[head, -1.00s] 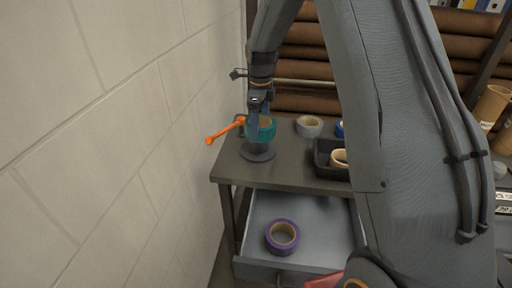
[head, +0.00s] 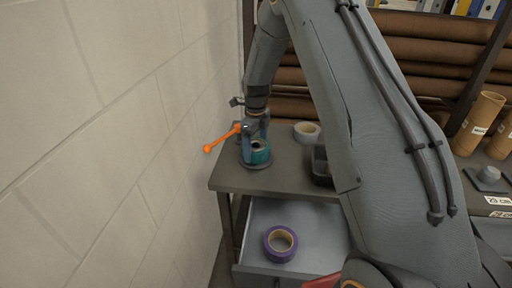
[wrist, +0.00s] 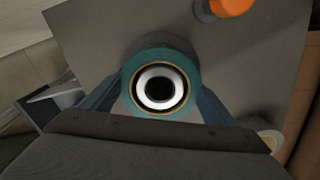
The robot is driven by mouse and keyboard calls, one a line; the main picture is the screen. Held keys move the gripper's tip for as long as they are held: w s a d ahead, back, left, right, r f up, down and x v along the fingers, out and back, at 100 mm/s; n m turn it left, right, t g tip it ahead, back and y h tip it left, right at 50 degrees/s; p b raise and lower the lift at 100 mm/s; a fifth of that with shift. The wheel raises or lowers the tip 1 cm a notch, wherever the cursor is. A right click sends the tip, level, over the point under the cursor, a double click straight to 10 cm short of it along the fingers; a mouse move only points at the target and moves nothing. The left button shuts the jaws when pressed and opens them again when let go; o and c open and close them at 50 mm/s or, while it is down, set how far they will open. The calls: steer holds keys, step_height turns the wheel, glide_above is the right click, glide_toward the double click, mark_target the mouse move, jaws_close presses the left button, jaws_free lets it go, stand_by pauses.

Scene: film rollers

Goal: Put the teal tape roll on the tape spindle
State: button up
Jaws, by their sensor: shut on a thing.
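The teal tape roll (head: 261,157) is low over the round dark base of the tape spindle (head: 247,165), at the left of the workbench. My gripper (head: 256,143) is shut on the roll, one finger on each side. In the wrist view the teal roll (wrist: 160,52) lies flat between the fingers. A pale ring with a dark centre, seemingly the spindle's top (wrist: 159,103), shows inside its bore, so the roll is around the spindle. Whether the roll's underside touches the base cannot be told.
An orange lever (head: 222,138) sticks out just left of the spindle. A pale grey tape roll (head: 307,132) and a dark tray (head: 320,168) are to the right. An open drawer below holds a purple tape roll (head: 280,244). A block wall (head: 110,130) borders the left.

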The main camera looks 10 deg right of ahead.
steer(key=shift+f, duration=0.25)
steer(key=shift+f, duration=0.2)
steer(key=o, duration=1.2)
steer(key=shift+r, duration=0.1)
step_height(320, 180, up, 11)
steer(key=b, duration=0.4)
steer(key=s+n+t, duration=0.1)
steer(key=s+n, duration=2.6)
steer(key=s, duration=0.4)
